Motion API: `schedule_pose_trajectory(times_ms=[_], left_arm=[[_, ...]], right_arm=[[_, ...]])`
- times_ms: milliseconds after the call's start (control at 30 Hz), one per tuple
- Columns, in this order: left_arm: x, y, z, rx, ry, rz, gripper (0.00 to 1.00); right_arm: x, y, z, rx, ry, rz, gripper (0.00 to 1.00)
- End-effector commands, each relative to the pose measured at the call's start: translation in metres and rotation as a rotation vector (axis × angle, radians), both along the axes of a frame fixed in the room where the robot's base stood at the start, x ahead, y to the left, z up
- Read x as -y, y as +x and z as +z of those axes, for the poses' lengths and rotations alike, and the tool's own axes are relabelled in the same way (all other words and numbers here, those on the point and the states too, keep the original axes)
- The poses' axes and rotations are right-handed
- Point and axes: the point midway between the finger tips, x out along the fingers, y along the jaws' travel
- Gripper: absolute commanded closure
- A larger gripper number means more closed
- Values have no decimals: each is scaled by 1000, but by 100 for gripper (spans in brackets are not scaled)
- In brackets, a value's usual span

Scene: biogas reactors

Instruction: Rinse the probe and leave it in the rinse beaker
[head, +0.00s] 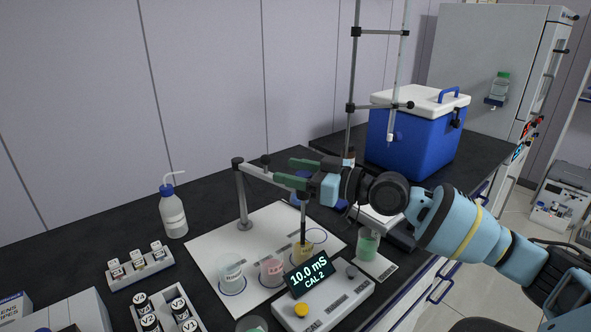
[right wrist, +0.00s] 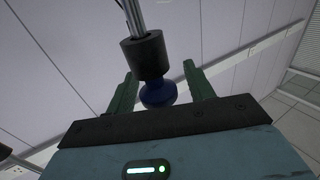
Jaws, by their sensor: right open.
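The dark slim probe (head: 303,222) stands upright with its lower end in the beaker of yellow liquid (head: 304,252), below the end of a grey holder arm (head: 258,173). A clear beaker (head: 231,278) at the left of the white mat seems to be the rinse beaker; its label is too small to read. My right gripper (head: 298,171) is open above the yellow beaker, near the holder arm's end. In the right wrist view, a black collar (right wrist: 144,56) with a blue knob (right wrist: 158,93) shows between the open fingers (right wrist: 160,88); contact cannot be told. My left gripper is not in view.
A pink beaker (head: 272,272) stands between the clear and yellow ones; a green beaker (head: 368,244) is at right. The meter (head: 322,300) in front reads 10.0 mS, CAL 2. A wash bottle (head: 173,212), vial racks (head: 140,268) and a blue cooler (head: 410,138) stand around.

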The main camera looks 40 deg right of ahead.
Motion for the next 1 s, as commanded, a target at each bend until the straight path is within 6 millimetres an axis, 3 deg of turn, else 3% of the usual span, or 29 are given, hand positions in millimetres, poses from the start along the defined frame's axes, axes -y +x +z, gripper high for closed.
schedule_pose_trajectory(times_ms=[167,567,767,1000], left_arm=[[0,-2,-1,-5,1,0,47],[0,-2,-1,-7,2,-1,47],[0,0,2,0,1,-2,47],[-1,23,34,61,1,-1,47]], right_arm=[[0,0,-1,-1,-1,0,47],[0,0,0,0,0,0,99],[0,0,5,2,0,0,100],[1,-1,63,16,2,-1,100]])
